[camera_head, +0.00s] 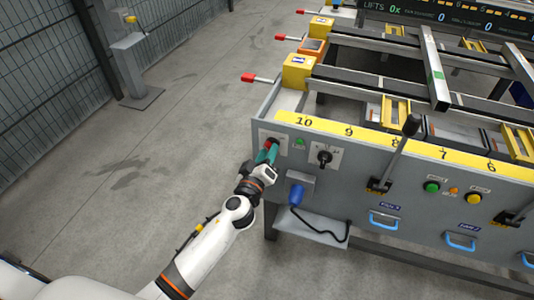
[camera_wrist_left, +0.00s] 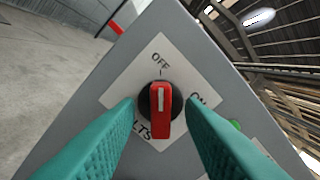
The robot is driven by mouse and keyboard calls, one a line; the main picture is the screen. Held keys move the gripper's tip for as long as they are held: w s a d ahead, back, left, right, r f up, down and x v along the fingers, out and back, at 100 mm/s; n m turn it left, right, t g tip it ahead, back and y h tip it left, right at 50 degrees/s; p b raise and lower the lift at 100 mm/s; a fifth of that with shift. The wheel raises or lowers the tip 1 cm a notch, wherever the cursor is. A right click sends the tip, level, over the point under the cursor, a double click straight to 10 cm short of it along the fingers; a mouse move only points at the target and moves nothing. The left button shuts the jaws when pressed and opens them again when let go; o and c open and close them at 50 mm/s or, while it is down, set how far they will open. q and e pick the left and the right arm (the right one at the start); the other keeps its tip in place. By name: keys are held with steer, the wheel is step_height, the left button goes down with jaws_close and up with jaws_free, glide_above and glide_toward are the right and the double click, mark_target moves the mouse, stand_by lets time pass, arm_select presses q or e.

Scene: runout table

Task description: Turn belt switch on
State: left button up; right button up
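The belt switch is a red knob (camera_wrist_left: 162,118) on a black round base, set on a white plate (camera_wrist_left: 128,86) with the words OFF and ON and partly hidden lettering ending in "LTS". The white mark on the knob is at its end toward OFF. In the head view the red knob (camera_head: 271,143) is at the left end of the grey panel, partly covered by my gripper. My left gripper (camera_head: 268,153) is at the switch. In the wrist view its teal fingers (camera_wrist_left: 160,110) are open, one on each side of the knob, with gaps visible. My right gripper is not in view.
Right of the switch are a green light (camera_head: 300,141) and a black rotary switch (camera_head: 324,158). A blue handheld device (camera_head: 296,194) hangs below, above a small shelf (camera_head: 320,230). A black lever (camera_head: 410,126) sticks up farther right.

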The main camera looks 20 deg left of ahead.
arm_select(q)
steer(key=shift+c, duration=0.3)
jaws_close()
